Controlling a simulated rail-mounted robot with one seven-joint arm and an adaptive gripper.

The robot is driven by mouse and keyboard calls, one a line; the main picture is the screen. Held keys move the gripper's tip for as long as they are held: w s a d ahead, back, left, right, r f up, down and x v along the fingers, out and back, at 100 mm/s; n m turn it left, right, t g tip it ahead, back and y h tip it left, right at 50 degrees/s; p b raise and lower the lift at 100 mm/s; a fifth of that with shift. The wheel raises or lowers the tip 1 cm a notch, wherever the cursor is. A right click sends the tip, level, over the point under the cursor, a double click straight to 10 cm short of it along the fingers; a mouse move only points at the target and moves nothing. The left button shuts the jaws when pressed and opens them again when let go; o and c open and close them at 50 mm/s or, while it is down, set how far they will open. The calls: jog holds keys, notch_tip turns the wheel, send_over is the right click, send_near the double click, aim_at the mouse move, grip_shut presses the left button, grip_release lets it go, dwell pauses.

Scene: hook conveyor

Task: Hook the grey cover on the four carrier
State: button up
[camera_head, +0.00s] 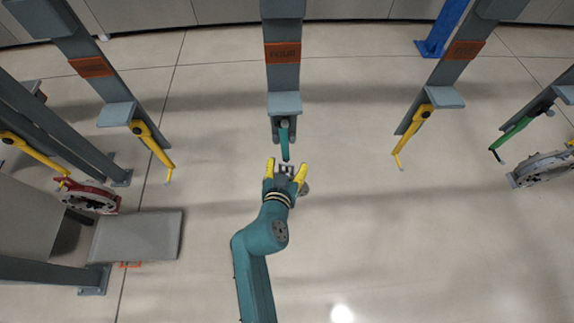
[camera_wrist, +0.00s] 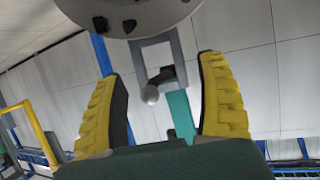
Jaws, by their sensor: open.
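The carrier labelled FOUR (camera_head: 283,78) hangs at top centre in the head view, with a teal hook (camera_head: 284,138) below it. My gripper (camera_head: 285,168), with yellow fingers, is just below this hook. In the wrist view its fingers are spread, with a gap on both sides of a grey rectangular loop (camera_wrist: 141,62). The loop belongs to a grey round cover (camera_wrist: 125,14), cut off by the top edge. The teal hook (camera_wrist: 181,115) also shows there. Its dark end and ball tip appear to pass through the loop. In the head view my gripper hides most of this cover.
Yellow hooks hang from the carriers at left (camera_head: 150,145) and right (camera_head: 412,135). A red round cover (camera_head: 90,197) hangs at far left, and a grey one (camera_head: 540,170) at far right by a green hook (camera_head: 515,135). A grey platform (camera_head: 138,235) stands lower left. Lower right floor is clear.

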jog(key=v, duration=1.2)
jog(key=shift+r, duration=0.2)
jog(key=w+d+r+m+t+h+p, duration=0.1)
jog(key=d+r+m+p, duration=0.2)
jog(key=r, duration=0.8)
jog(key=w+d+r+t+h+p, duration=0.1)
jog(key=d+r+t+p, duration=0.2)
jog(key=r, duration=0.8)
jog(key=w+d+r+m+p, duration=0.25)
jog(key=d+r, duration=0.25)
jog(key=r, duration=0.5)
jog(key=s+a+r+n+t+y+p, duration=0.1)
jog(key=s+r+n+t+y, duration=0.1)
jog(key=r, duration=0.6)
jog(key=s+a+r+n+t+y+p, duration=0.1)
jog(key=s+r+n+t+y, duration=0.1)
jog(key=s+r+n, duration=0.3)
notch_tip(320, 180, up, 3)
jog(key=shift+s+r+t, duration=0.1)
jog(key=shift+s+t, duration=0.2)
jog(key=shift+t, duration=0.1)
